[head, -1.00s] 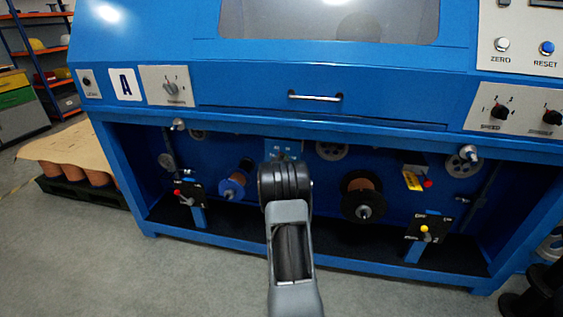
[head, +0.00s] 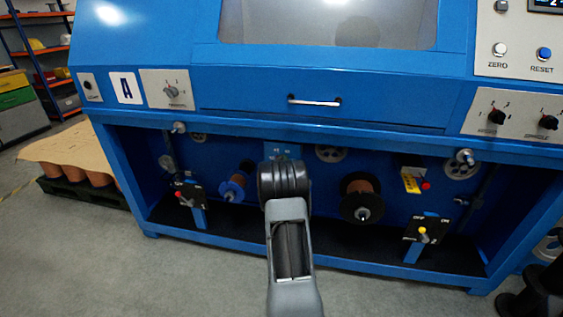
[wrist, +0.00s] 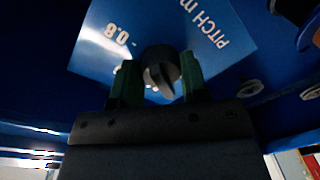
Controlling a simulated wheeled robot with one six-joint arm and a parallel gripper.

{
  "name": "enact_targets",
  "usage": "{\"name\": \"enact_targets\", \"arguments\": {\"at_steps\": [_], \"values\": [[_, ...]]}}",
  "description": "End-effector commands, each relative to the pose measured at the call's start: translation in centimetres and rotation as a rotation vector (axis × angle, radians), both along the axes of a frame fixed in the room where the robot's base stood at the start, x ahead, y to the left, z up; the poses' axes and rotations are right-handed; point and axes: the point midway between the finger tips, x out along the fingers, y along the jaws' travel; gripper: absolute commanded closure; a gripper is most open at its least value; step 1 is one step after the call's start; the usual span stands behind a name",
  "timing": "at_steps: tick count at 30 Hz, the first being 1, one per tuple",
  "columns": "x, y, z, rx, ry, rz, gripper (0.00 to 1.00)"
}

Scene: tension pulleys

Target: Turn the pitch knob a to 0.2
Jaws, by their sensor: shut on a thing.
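In the wrist view the pitch knob (wrist: 160,70) is a black round knob with a raised pointer ridge, on a blue plate (wrist: 98,42) with white lettering, "PITCH m" and "0.8"; other marks are hidden. My gripper (wrist: 160,82) has its two dark green fingers on either side of the knob, shut on it. In the head view the blue plate (head: 284,150) shows small and high inside the machine's lower bay, behind my arm, which hides the knob and my fingertips.
The blue machine's front beam (head: 380,141) runs above the bay. Inside are a copper spool (head: 361,190), a blue spool (head: 236,184), a lever plate with a red knob (head: 185,193) and one with a yellow knob (head: 424,232). The grey floor in front is clear.

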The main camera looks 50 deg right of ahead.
Motion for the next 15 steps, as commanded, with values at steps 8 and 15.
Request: {"name": "enact_targets", "arguments": {"at_steps": [8, 15], "values": [[0.12, 0.18, 0.15, -0.122, 0.203, 0.005, 0.83], [0.15, 0.20, 0.14, -0.201, 0.329, 0.005, 0.83]]}}
